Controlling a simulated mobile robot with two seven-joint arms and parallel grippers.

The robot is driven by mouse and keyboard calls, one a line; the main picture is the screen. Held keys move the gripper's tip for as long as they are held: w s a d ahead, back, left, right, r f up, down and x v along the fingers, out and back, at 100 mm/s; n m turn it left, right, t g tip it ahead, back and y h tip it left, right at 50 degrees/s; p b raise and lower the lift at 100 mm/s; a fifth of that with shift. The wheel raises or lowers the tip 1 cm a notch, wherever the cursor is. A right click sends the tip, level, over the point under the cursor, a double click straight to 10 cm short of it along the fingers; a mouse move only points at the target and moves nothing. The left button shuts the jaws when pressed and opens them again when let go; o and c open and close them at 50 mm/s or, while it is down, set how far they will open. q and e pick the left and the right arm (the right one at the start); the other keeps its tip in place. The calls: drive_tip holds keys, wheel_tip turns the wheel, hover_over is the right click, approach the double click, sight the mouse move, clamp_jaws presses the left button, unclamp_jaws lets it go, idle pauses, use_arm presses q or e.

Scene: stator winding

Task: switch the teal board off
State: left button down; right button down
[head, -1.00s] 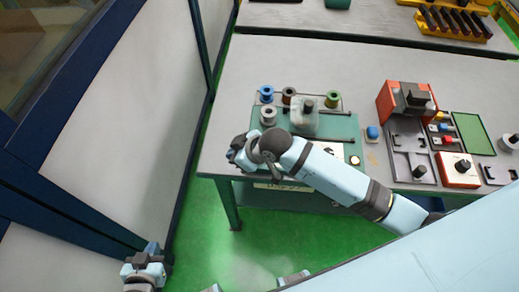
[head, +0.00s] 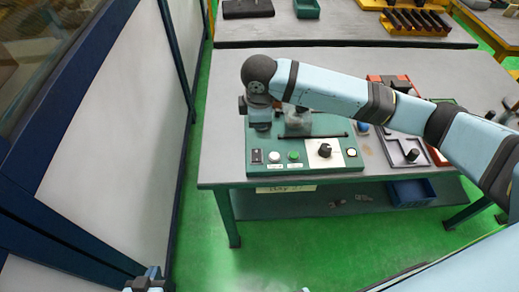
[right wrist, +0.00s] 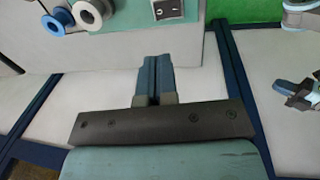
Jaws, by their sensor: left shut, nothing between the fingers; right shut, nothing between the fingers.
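The teal board (head: 310,173) lies on the near left of the grey table. My left gripper (head: 148,282) is shut and empty, low at the left.
A grey tray (head: 402,148) lies to the right. Bare table (head: 225,100) is at the left.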

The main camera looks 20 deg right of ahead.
sight(259, 156)
drive_tip(key=shift+f, duration=0.15)
drive_tip(key=f, duration=0.4)
drive_tip(key=w+f+p, duration=0.1)
drive_tip(key=f, duration=0.4)
drive_tip(key=w+f, duration=0.1)
drive_tip(key=f, duration=0.3)
drive_tip(key=shift+d+f, duration=0.25)
drive_tip(key=shift+f, duration=0.05)
drive_tip(key=shift+p, duration=0.35)
drive_tip(key=shift+f+g, duration=0.2)
drive_tip(key=shift+g, duration=0.1)
drive_tip(key=shift+s+p, duration=0.1)
drive_tip(key=shift+p, duration=0.2)
drive_tip(key=shift+s+a+r+p, duration=0.15)
drive_tip(key=shift+s+a+p, duration=0.05)
drive_tip(key=shift+s+p, duration=0.5)
drive_tip(key=shift+w, duration=0.1)
